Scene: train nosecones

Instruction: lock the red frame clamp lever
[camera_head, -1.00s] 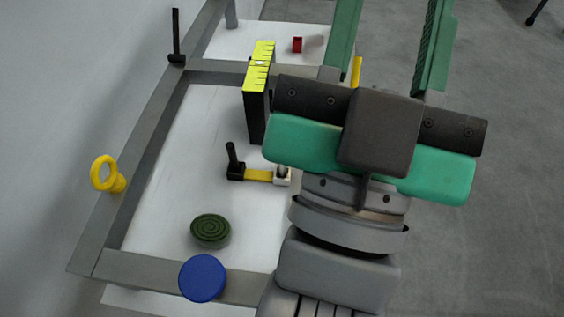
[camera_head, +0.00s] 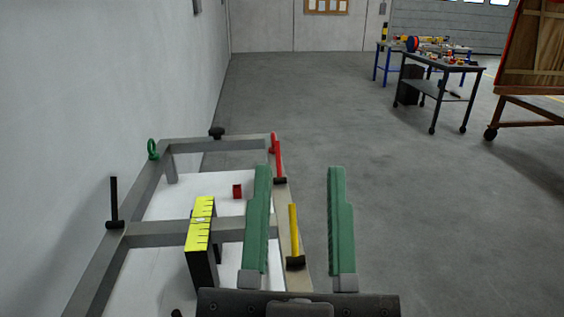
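The red clamp lever (camera_head: 278,158) stands nearly upright on a dark base on the right bar of the grey frame (camera_head: 160,232), near its far right corner. My gripper (camera_head: 299,170) is open, with two long green fingers spread wide and pointing away from me.
A black-and-yellow block (camera_head: 202,245) stands near the crossbar. A small red block (camera_head: 237,191) lies on the white panel. Open floor (camera_head: 420,220) is to the right; carts (camera_head: 440,87) stand far back.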

